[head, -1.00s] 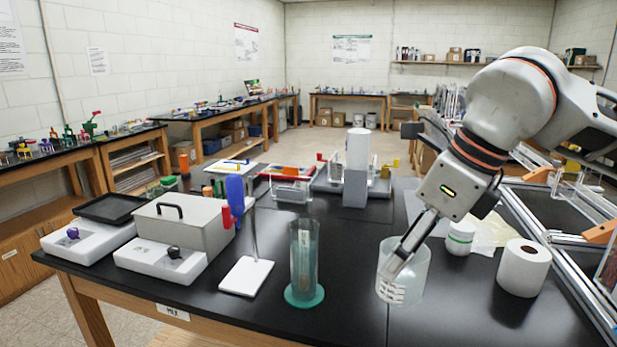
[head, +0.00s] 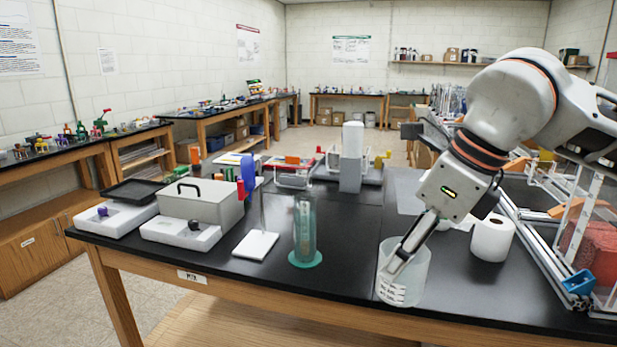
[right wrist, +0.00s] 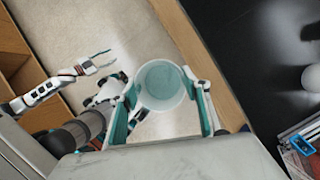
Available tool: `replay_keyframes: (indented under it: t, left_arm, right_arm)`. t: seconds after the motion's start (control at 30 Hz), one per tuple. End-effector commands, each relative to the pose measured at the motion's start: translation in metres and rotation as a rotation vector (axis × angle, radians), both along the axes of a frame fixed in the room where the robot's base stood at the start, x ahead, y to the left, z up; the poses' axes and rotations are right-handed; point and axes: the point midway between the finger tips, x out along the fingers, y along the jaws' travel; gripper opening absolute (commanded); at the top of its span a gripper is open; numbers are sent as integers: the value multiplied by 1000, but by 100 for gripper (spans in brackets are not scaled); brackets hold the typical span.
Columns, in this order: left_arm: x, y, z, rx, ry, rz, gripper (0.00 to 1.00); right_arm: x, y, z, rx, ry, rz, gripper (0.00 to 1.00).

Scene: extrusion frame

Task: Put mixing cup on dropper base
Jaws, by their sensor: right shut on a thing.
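The mixing cup (head: 416,268) is a clear, pale translucent beaker with a printed label. My right gripper (head: 394,265) is shut on it and holds it upright. In the right wrist view the cup (right wrist: 160,82) sits between the teal finger pads, with floor behind it. The dropper base (head: 256,246) seems to be the flat white plate with a thin upright rod, left of centre on the black table. A blue bulb-like part (head: 247,170) shows above it. The base's top looks bare. My left gripper (right wrist: 98,62) seems to show at the left of the right wrist view, too small to read.
A teal graduated cylinder (head: 305,235) stands between the dropper base and the cup. A grey lidded box and white scales (head: 180,234) are at the left. A white roll (head: 491,238) and metal extrusion frame are at the right.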

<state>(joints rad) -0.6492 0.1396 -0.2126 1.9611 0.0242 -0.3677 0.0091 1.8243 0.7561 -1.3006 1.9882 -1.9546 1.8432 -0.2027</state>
Motion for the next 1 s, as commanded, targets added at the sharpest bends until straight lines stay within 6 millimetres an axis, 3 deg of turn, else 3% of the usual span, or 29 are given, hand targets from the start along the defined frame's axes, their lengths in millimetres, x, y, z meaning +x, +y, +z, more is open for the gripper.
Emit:
replay_keyframes:
  t: [0.37, 1.0]
  left_arm:
    - [3, 0, 2, 0, -6, 0, 40]
    - [1, 0, 1, 0, -2, 1, 40]
  right_arm:
    - [3, -8, -38, 2, 7, 303, 32]
    - [0, -39, -130, -1, 8, 1164, 32]
